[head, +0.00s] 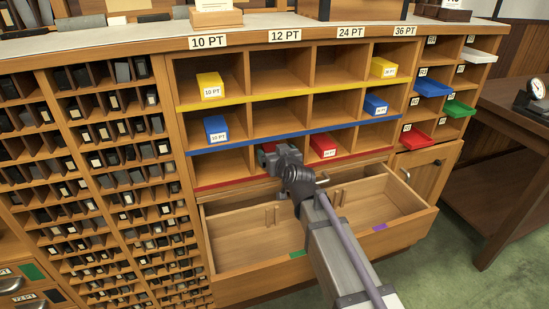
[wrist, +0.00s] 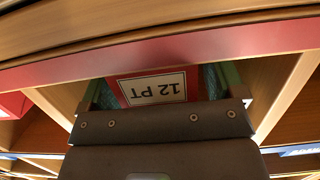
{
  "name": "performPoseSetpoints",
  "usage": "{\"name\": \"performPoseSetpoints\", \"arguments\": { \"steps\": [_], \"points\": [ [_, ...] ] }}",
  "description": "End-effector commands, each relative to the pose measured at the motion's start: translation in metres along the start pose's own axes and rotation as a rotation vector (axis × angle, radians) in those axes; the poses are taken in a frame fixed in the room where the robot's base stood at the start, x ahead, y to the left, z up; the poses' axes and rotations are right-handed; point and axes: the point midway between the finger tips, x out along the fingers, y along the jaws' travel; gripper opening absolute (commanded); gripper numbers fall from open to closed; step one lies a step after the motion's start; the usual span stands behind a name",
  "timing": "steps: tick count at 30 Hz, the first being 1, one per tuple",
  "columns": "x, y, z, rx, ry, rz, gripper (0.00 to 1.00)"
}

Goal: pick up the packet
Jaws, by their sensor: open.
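A red packet labelled 12 PT (wrist: 153,86) sits in the bottom, red-edged row of the type rack, in the 12 PT column. The wrist view shows it upside down. My gripper (wrist: 166,84) reaches into that compartment with its jaws open, one teal-padded finger on each side of the packet. I cannot tell whether the fingers touch it. In the head view my gripper (head: 279,155) covers most of the packet, and only a bit of red (head: 268,147) shows.
Another red packet (head: 323,146) stands in the compartment to the right. Blue packets (head: 216,129) (head: 376,104) and yellow packets (head: 210,86) (head: 383,68) sit in the rows above. An open drawer (head: 257,262) juts out below my arm. The red shelf edge (wrist: 250,40) runs close to my gripper.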

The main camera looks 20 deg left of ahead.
Motion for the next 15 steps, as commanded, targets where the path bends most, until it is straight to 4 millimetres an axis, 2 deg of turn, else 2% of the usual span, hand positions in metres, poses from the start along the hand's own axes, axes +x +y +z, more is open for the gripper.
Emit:
{"name": "performPoseSetpoints", "arguments": {
  "steps": [4,15],
  "points": [
    [-0.0013,-0.0002,-0.0003,0.0,0.0,0.0,0.88],
    [-0.0015,-0.0002,-0.0003,0.0,0.0,0.0,0.53]
  ]
}}
